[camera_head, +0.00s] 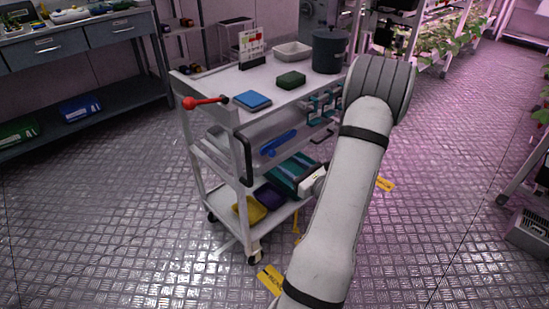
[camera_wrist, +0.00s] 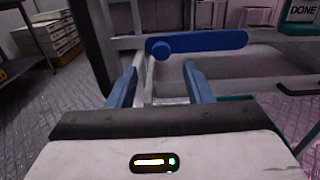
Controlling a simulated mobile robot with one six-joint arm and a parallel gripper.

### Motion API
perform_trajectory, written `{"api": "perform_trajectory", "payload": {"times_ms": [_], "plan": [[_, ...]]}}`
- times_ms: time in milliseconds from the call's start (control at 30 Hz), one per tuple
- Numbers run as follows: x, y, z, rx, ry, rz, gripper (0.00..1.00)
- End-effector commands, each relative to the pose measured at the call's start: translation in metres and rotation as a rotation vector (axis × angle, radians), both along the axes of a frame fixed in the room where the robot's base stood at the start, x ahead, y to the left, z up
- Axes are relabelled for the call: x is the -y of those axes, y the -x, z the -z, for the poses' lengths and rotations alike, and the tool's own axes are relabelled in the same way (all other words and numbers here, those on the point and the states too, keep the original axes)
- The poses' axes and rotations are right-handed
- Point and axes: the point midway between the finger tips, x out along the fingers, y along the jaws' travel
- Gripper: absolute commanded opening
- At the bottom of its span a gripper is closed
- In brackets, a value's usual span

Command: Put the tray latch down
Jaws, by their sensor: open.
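The tray latch (camera_wrist: 205,42) is a blue lever with a round pivot at its left end. In the wrist view it lies nearly level, its free end to the right and slightly raised. In the head view the blue latch (camera_head: 278,143) shows on the cart's middle level. My gripper (camera_wrist: 159,68) is open, its two blue fingers apart with nothing held between them. The fingertips appear just below the latch, with the pivot between them in the picture; contact cannot be told. In the head view my arm hides part of the cart's right side.
The white cart (camera_head: 222,116) has a red lever (camera_head: 205,103) and a black upright handle (camera_head: 242,158). A blue box (camera_head: 252,100), a green box (camera_head: 291,80) and a dark bucket (camera_head: 329,50) stand on top. A workbench (camera_head: 80,45) is at left. Open floor lies around the cart.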

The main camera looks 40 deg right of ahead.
Motion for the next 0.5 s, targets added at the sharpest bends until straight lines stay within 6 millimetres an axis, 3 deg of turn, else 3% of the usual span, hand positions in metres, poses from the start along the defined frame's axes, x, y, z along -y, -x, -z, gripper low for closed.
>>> {"api": "perform_trajectory", "payload": {"times_ms": [500], "plan": [[0.0, -0.064, 0.0, -0.001, 0.002, 0.014, 0.46]]}}
